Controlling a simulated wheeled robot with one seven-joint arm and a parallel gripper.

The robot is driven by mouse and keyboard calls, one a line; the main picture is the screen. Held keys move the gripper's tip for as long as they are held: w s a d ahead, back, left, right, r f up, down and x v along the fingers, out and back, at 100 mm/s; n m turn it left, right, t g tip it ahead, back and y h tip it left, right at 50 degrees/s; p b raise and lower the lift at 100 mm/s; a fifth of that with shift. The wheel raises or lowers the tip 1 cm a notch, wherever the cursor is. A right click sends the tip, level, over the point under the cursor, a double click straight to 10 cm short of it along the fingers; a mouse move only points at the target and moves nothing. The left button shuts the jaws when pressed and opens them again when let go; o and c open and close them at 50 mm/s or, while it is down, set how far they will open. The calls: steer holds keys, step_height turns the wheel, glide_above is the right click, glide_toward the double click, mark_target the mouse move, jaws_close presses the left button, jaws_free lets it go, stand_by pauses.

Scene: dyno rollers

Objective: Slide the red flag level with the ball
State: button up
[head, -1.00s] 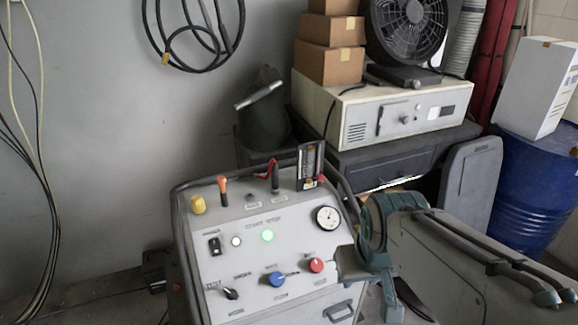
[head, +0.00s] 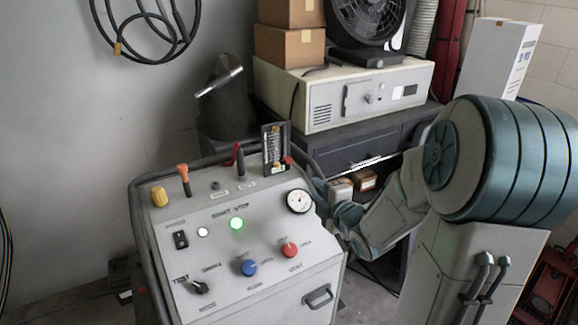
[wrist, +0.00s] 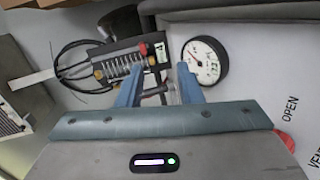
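The indicator (head: 276,150) is an upright black panel with pale scale marks at the back right of the grey console. The red flag (head: 287,160) sits low on its right side. In the wrist view the panel (wrist: 112,68) lies sideways, with the red flag (wrist: 143,48) near its right end. A small orange spot, probably the ball, shows near the panel's top (head: 275,129) and at its left end in the wrist view (wrist: 98,74). My gripper (wrist: 160,84) is open and empty, pointing towards the flag end, apart from the flag. My fingertips are hard to make out in the head view.
A round white gauge (head: 299,201) stands right of the panel, close to my right finger in the wrist view (wrist: 200,62). Blue (head: 249,268) and red (head: 290,250) knobs are on the console front.

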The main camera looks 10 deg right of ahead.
mark_target(290, 162)
steer(key=w+a, duration=0.1)
steer(key=w, duration=0.3)
steer(key=w+a+n+t+y+p, duration=0.1)
steer(key=w+a, duration=0.1)
steer(key=w, duration=0.2)
steer(key=w+a+n, duration=0.1)
steer(key=w, duration=0.4)
steer(key=shift+a+r+t+y+p, duration=0.2)
steer(key=shift+r+t+y+p, duration=0.1)
steer(key=shift+r+y+p, duration=0.1)
jaws_close()
